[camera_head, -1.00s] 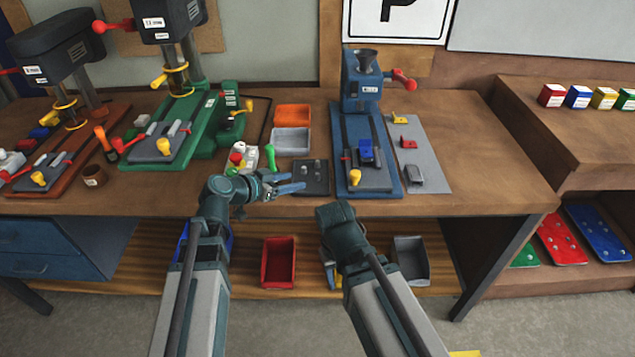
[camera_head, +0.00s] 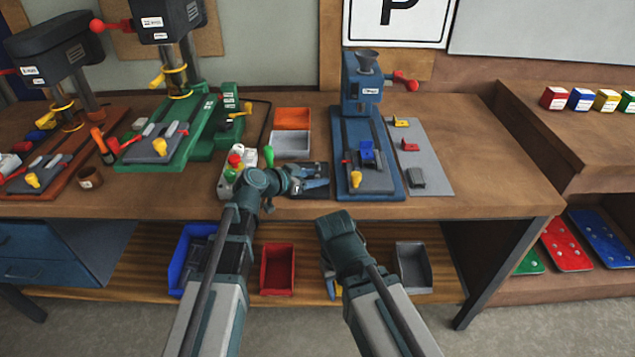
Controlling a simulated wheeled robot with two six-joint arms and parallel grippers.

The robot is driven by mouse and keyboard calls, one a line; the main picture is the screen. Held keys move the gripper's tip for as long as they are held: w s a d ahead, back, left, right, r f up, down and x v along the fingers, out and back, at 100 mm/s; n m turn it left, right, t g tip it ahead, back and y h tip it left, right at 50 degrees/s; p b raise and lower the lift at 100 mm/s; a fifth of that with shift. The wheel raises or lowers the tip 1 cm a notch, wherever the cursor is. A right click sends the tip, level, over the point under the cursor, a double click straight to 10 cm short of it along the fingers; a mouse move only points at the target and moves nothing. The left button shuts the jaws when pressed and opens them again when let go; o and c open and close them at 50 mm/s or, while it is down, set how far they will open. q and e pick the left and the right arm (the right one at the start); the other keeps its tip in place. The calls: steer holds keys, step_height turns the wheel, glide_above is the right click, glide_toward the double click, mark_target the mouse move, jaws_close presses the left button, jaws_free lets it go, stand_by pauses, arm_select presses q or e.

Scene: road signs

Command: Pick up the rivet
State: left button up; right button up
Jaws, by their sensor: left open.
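My left gripper (camera_head: 325,176) reaches in from the left over the dark square plate (camera_head: 300,193) at the bench's front edge. Its two fingers point right, with a gap between them. I see nothing held in it. The gripper covers most of the plate, including the spot where small grey pegs stand that could be rivets. I cannot make out a rivet clearly now. My right arm's wrist (camera_head: 340,226) is in front of the bench edge, and its fingers are hidden.
The blue press (camera_head: 362,85) and its base (camera_head: 390,184) stand just right of the plate. A block with coloured knobs (camera_head: 228,182) is close on the left. An orange tray (camera_head: 293,118) and a grey tray (camera_head: 291,145) lie behind.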

arm_select(q)
jaws_close()
steer(key=shift+d+r, duration=0.1)
steer(key=shift+r, duration=0.05)
arm_select(e)
steer(key=shift+r, duration=0.15)
